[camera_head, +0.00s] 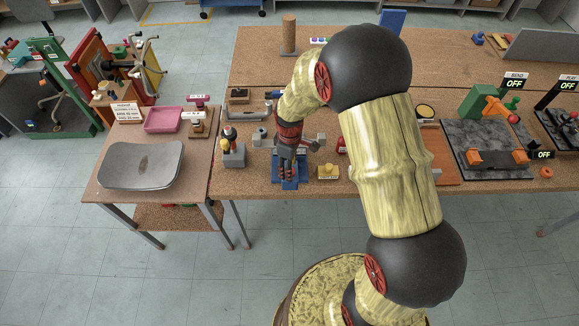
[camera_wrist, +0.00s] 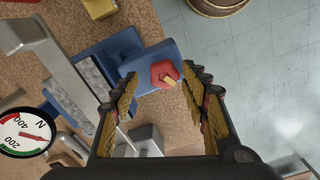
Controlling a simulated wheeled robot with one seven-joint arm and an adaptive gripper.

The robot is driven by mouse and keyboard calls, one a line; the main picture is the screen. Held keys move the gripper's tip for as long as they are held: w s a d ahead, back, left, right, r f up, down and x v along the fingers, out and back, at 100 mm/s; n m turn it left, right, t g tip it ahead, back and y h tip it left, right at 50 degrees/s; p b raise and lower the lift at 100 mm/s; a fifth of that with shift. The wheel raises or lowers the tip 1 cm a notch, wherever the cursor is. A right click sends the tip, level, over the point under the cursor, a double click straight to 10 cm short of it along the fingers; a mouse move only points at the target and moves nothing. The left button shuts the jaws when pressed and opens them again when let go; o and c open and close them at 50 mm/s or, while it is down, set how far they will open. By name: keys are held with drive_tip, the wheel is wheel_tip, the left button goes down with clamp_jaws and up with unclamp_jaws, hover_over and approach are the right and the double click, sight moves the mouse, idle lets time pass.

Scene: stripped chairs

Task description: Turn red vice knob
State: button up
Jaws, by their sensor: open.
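The red vice knob (camera_wrist: 165,73) is a faceted red knob with a yellow pointer, on the blue vice (camera_wrist: 138,65) in the wrist view. My gripper (camera_wrist: 160,82) is open, with its two fingertips on either side of the knob in that picture. I cannot tell whether either finger touches it. In the head view the blue vice (camera_head: 290,183) stands at the front edge of the cork-topped bench, under my gripper (camera_head: 289,172).
A yellow block (camera_head: 328,172) and a small red object (camera_head: 342,145) stand right of the vice. A grey holder with tools (camera_head: 233,155) stands to its left. A round dial gauge (camera_wrist: 24,132) shows in the wrist view.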

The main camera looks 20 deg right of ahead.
wheel_tip(320, 180, up, 12)
idle(0.7)
idle(0.5)
drive_tip(key=s+r+m+t+b, duration=0.2)
drive_tip(key=s+m+b, duration=0.3)
drive_tip(key=s, duration=0.6)
drive_tip(key=s+r+m+t+b, duration=0.3)
drive_tip(key=s+r+m+b, duration=0.2)
drive_tip(key=s+b, duration=0.4)
drive_tip(key=s, duration=0.2)
drive_tip(key=shift+s+d+t+b, duration=0.15)
drive_tip(key=shift+s+t+b, duration=0.15)
drive_tip(key=shift+c, duration=0.3)
